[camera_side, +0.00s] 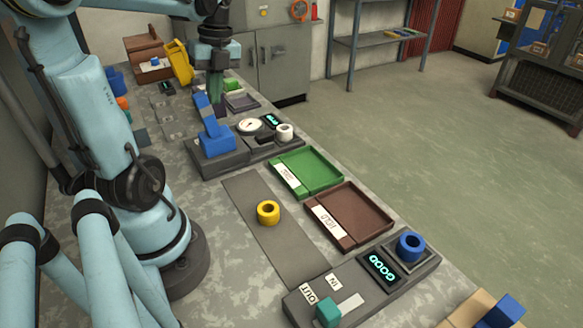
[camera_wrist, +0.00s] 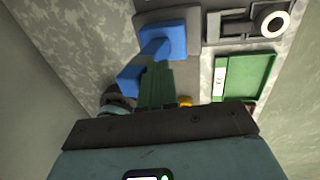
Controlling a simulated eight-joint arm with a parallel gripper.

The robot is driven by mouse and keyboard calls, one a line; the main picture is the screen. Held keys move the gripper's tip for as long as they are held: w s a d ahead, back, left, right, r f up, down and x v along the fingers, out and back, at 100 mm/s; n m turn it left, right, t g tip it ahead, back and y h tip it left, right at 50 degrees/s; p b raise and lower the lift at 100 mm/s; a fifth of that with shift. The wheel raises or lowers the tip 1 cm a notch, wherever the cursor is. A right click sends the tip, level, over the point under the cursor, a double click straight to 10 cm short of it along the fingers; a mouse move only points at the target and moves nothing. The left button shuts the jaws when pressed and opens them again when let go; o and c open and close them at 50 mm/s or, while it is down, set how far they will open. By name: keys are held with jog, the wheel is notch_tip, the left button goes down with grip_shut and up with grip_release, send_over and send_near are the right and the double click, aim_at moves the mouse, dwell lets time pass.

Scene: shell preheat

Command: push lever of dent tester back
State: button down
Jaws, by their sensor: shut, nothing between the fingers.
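The tester with the round dial (camera_side: 250,126) has a blue lever (camera_side: 209,120) rising from a blue block at the left end of its grey base (camera_side: 222,163). The lever leans toward the back left. A white ring (camera_side: 284,131) sits at the tester's right end. My gripper (camera_side: 217,108) points down with green fingers closed, just behind the lever's top. In the wrist view, the fingers (camera_wrist: 157,88) overlap the blue lever (camera_wrist: 131,80); I cannot tell whether they touch it. The ring (camera_wrist: 272,22) also shows there.
A green tray (camera_side: 331,184) and a brown tray (camera_side: 380,216) lie in front of the tester. A yellow ring (camera_side: 268,212) stands on a grey strip. A second device with a teal lever (camera_side: 328,313) holds a blue ring (camera_side: 410,246). A yellow bin (camera_side: 179,62) stands behind.

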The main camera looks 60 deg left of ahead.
jog(key=shift+s+t, duration=0.5)
jog(key=shift+t, duration=0.1)
jog(key=shift+s, duration=0.65)
jog(key=w+r, duration=0.5)
jog(key=r, duration=0.6)
jog(key=w+d+f+n+t, duration=0.3)
jog(key=d+f+n+t, duration=0.1)
jog(key=d+f+n, duration=0.3)
jog(key=w+d+f+n+t, duration=0.3)
jog(key=d+f+n, duration=0.3)
jog(key=d+n, duration=0.5)
jog(key=d+t, duration=0.1)
jog(key=d, duration=0.3)
jog(key=shift+d+f, duration=0.25)
jog(key=shift+f, duration=0.1)
